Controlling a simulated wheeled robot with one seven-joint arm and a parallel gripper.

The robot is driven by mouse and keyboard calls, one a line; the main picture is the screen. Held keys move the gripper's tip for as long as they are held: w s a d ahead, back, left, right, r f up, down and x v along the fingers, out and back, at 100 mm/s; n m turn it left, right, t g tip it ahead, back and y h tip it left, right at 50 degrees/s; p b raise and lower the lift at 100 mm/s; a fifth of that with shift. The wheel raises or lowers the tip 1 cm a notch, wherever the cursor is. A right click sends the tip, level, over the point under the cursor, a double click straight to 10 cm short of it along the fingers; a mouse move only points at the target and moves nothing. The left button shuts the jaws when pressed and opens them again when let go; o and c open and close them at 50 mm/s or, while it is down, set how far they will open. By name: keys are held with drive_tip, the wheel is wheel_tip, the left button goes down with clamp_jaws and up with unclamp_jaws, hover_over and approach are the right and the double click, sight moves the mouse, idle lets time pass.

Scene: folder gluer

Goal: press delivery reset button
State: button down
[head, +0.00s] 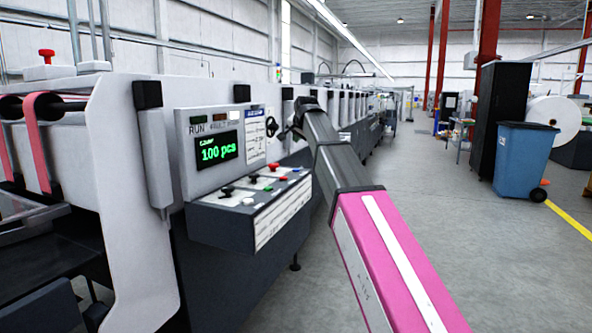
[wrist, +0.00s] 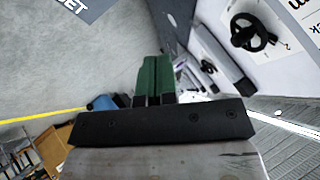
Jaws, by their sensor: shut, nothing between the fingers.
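My gripper (wrist: 166,64) shows in the wrist view with its two green fingers shut together and empty. In the head view my arm reaches toward the machine front, and its fingers cannot be made out. A dark label (wrist: 70,6) with pale letters ending in "ET" is cut off at the top left of the wrist view. I cannot make out the delivery reset button itself. The machine's control panel (head: 252,197), with black, red, white and blue controls, lies left of my arm in the head view. Its display (head: 217,151) reads "100 pcs".
A black handwheel (wrist: 250,33) stands on the machine's side, right of my fingers in the wrist view. A blue bin (head: 523,160) and a black cabinet (head: 497,125) stand across the aisle. The grey floor (head: 430,205) between is clear.

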drive_tip(key=shift+f, duration=0.1)
idle(0.3)
drive_tip(key=shift+f, duration=4.3)
drive_tip(key=shift+f, duration=0.1)
drive_tip(key=shift+f, duration=0.3)
drive_tip(key=shift+f, duration=0.5)
drive_tip(key=shift+r, duration=0.9)
drive_tip(key=shift+r, duration=2.55)
